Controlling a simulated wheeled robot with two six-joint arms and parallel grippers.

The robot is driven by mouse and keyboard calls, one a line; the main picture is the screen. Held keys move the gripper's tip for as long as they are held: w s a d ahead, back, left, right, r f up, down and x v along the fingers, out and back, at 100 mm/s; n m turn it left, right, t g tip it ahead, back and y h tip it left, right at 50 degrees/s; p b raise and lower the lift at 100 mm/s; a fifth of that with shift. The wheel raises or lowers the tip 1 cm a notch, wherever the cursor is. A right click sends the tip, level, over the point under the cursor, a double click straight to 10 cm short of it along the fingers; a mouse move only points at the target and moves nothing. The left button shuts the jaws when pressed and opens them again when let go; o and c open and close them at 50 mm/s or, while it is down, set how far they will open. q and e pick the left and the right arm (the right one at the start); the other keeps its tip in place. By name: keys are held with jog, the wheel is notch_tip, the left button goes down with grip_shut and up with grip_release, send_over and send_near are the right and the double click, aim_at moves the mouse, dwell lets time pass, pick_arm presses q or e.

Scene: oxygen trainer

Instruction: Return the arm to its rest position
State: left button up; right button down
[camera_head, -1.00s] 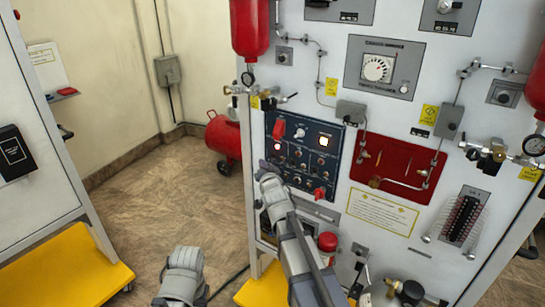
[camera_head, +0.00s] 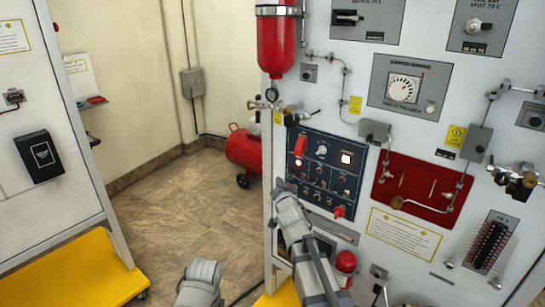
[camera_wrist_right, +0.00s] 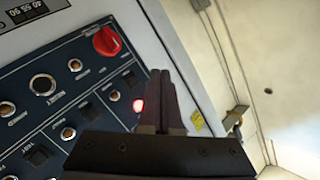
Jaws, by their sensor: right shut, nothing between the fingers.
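My right gripper (camera_head: 284,186) is in front of the lower left edge of the dark blue control panel (camera_head: 325,172) in the head view. In the right wrist view the fingers of my right gripper (camera_wrist_right: 161,78) are together with nothing between them. The blue panel (camera_wrist_right: 75,95) lies behind and left of them, with a red knob (camera_wrist_right: 107,41) and a lit red lamp. I cannot tell whether the fingertips touch the panel. My left arm (camera_head: 200,283) shows at the bottom edge of the head view; its gripper is not visible.
A white trainer board carries a red cylinder (camera_head: 277,45), a dial box (camera_head: 404,88), a red recess (camera_head: 415,193) and several pipes and valves. A red tank (camera_head: 244,148) stands on the floor behind. A white cabinet with a yellow base (camera_head: 75,272) is at left. Open floor lies between.

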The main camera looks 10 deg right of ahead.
jog(key=s+a+f+n+g+p, duration=0.2)
jog(key=s+a+f+n+g, duration=0.1)
jog(key=s+a+f+g, duration=0.4)
jog(key=s+a+f+n+g+p, duration=0.1)
jog(key=s+a+f+n+g, duration=0.2)
jog(key=s, duration=0.6)
jog(key=s+a+f+n+g+p, duration=0.1)
jog(key=s+a+f+n+g, duration=0.1)
jog(key=s, duration=0.7)
jog(key=s+a+f+n+g+p, duration=0.1)
jog(key=s+a+n+g, duration=0.3)
jog(key=s, duration=0.5)
jog(key=shift+f+n+y, duration=0.3)
jog(key=shift+f+y, duration=0.1)
